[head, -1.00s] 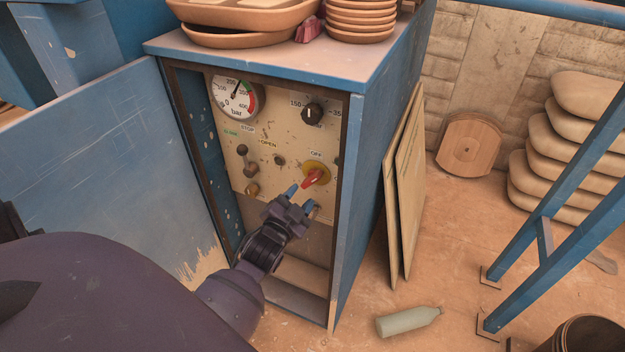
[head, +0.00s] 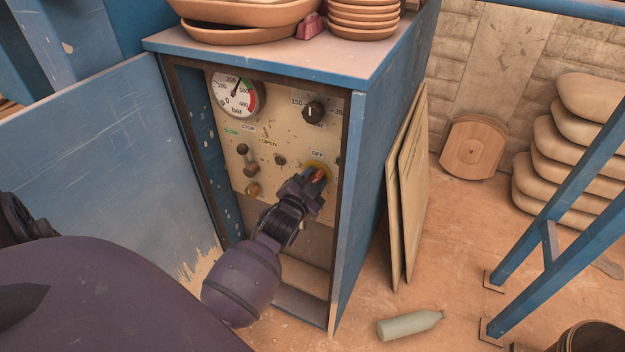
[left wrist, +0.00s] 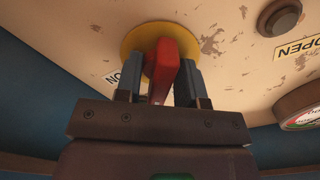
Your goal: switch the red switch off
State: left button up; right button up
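The red switch (left wrist: 162,65) is a red handle on a round yellow plate (left wrist: 130,42), on the cream control panel (head: 232,178). In the head view the red switch (head: 318,174) is mostly covered by my left gripper (head: 317,178), below the OFF label (head: 317,154). In the left wrist view the fingers of my left gripper (left wrist: 160,80) stand on both sides of the red handle. The right finger is very close to it and a small gap shows at the left finger. An ON label (left wrist: 112,79) shows beside the yellow plate. My right gripper is not in view.
The panel sits inside a blue cabinet (head: 362,190) with its door (head: 100,150) open to the left. A gauge (head: 232,95), a black knob (head: 313,111) and several small controls are near the switch. Boards (head: 408,190) lean on the cabinet's right side.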

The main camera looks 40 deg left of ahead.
pick_arm(q)
jog(key=c, duration=0.3)
